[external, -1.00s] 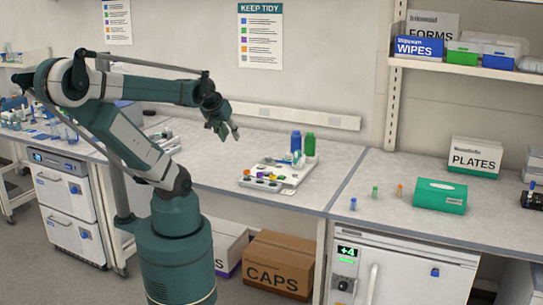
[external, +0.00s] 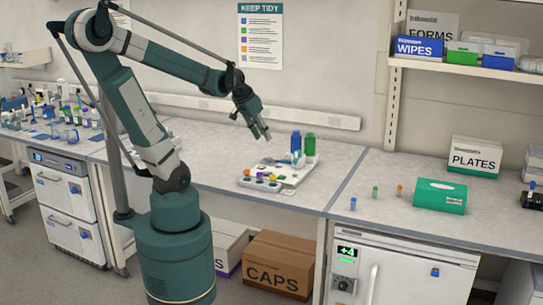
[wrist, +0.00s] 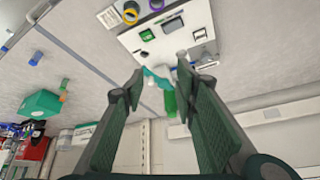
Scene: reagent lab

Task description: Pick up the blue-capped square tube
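My gripper (external: 263,133) is above the bench, up and left of a white tray (external: 285,183). In the wrist view my gripper (wrist: 161,68) has its two fingers well apart, with nothing held between them. I cannot tell for sure which thing is the blue-capped square tube. A small blue tube (external: 353,204) stands on the right bench, far from my gripper; it seems to show at the wrist view's left (wrist: 36,58). A blue bottle (external: 296,143) stands at the tray's back. Small coloured pieces on the tray are too small to tell apart.
A green bottle (external: 309,144) stands beside the blue one. Small green (external: 375,191) and orange (external: 400,190) tubes stand near a green box (external: 439,196). A PLATES box (external: 475,157) is behind. The bench left of the tray is mostly clear.

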